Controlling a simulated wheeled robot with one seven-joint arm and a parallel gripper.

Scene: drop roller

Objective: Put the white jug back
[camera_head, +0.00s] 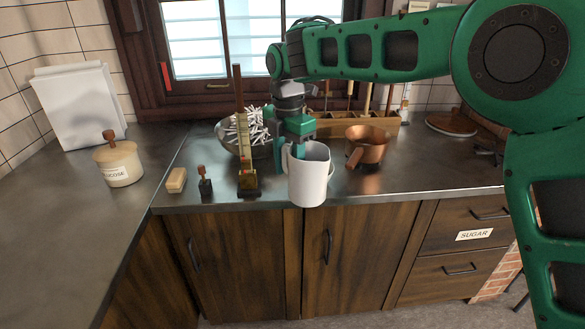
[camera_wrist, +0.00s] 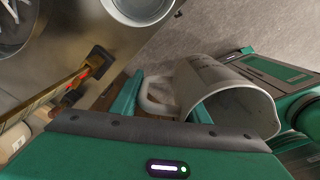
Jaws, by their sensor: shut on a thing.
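The white jug (camera_head: 308,178) is held roughly upright at the front edge of the counter in the head view, its lower part overlapping the cabinet fronts. In the wrist view the jug (camera_wrist: 222,92) lies to the right, its open mouth facing lower right, with grey floor behind it. My gripper (camera_head: 291,150) is shut on the jug at its handle side. In the wrist view the gripper's green fingers (camera_wrist: 163,104) lie either side of the handle. The head view hides most of the handle behind the gripper and jug.
A copper pan (camera_head: 367,146) stands right of the jug. A metal bowl of white sticks (camera_head: 249,132), an upright brass-and-wood instrument (camera_head: 246,165), a small dark stamp-like object (camera_head: 205,183) and a soap-like block (camera_head: 176,180) stand left. A round pale vessel (camera_wrist: 141,8) shows in the wrist view.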

